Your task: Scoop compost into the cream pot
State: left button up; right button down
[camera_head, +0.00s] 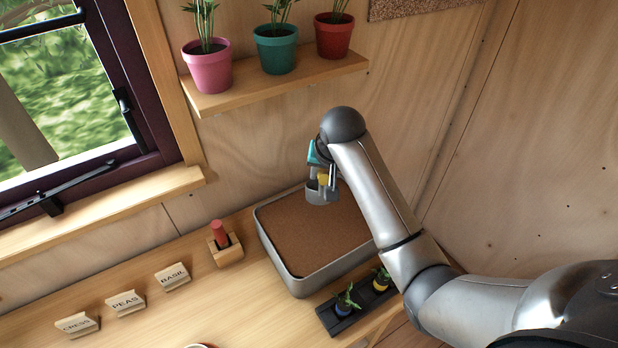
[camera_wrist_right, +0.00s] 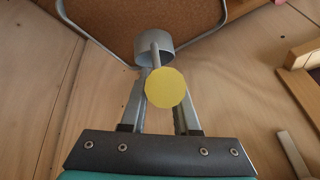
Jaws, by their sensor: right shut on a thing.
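My right gripper (camera_head: 322,176) is shut on a scoop with a grey metal cup (camera_head: 321,194) and a yellow handle end (camera_head: 323,180). The scoop is over the back part of a grey tray (camera_head: 330,277) filled with brown compost (camera_head: 310,238). In the right wrist view the yellow end (camera_wrist_right: 165,88) sits between the fingers, and the cup (camera_wrist_right: 154,50) shows beyond it, near the tray rim. I cannot see whether the cup holds compost. A pale rim (camera_head: 198,346) just shows at the bottom edge; I cannot tell if it is the cream pot. My left gripper is out of view.
A wooden holder (camera_head: 228,254) with a red-topped item stands left of the tray. Labels CRESS (camera_head: 77,325), PEAS (camera_head: 125,304) and BASIL (camera_head: 173,277) stand further left. A black seedling tray (camera_head: 349,322) lies in front. A shelf (camera_head: 285,81) with potted plants hangs above.

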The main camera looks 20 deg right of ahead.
aim_at(320, 191)
jog(key=shift+f, duration=2.35)
notch_tip(320, 191, down, 7)
jog(key=b, duration=0.2)
jog(key=shift+r+b, duration=0.15)
jog(key=shift+b, duration=0.25)
jog(key=shift+s+a, duration=0.1)
jog(key=shift+s, duration=0.05)
